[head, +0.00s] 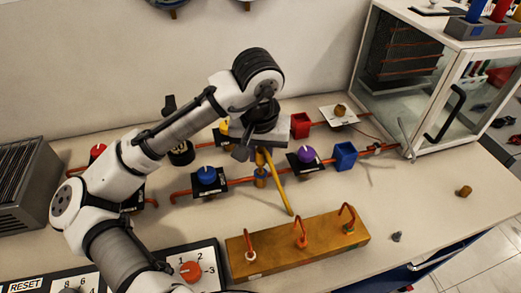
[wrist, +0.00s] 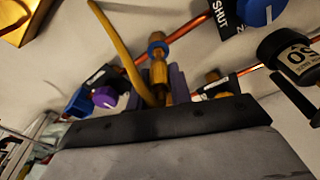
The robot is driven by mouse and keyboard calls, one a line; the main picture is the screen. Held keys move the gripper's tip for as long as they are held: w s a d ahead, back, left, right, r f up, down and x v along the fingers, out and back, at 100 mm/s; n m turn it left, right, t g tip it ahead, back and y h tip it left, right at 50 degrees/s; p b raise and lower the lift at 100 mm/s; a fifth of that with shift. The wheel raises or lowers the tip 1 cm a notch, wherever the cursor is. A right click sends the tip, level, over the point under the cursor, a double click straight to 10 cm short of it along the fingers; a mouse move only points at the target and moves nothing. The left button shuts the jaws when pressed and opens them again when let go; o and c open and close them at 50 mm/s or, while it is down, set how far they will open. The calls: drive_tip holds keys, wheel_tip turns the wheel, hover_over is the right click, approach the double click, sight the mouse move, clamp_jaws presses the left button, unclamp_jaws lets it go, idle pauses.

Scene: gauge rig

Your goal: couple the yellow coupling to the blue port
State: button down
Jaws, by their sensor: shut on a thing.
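My gripper (head: 262,150) is shut on the brass-coloured coupling (head: 260,159) of the yellow hose (head: 279,190). In the wrist view the coupling (wrist: 159,74) stands out between the fingers (wrist: 165,88), with the yellow hose (wrist: 125,52) beside it. The blue-ringed brass port (head: 261,173) is on the copper pipe, directly below the coupling in the head view. In the wrist view the port's blue ring (wrist: 157,47) lies in line with the coupling's end. They look touching or nearly so; I cannot tell whether they are locked.
A blue-knobbed valve (head: 207,176) stands left of the port and a purple-knobbed valve (head: 306,155) right. A wooden block (head: 270,255) with several hooked pipes lies in front. A blue box (head: 345,155) and red box (head: 300,125) stand to the right.

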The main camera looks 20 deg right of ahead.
drive_tip(key=shift+f, duration=0.15)
drive_tip(key=shift+f+b, duration=0.8)
drive_tip(key=shift+f, duration=0.25)
drive_tip(key=shift+f, duration=0.2)
idle(0.8)
drive_tip(key=c, duration=0.9)
unclamp_jaws()
drive_tip(key=shift+o, duration=0.2)
wheel_tip(320, 180, up, 14)
drive_tip(key=s, duration=0.2)
drive_tip(key=shift+a+f, duration=0.15)
drive_tip(key=shift+a, duration=0.25)
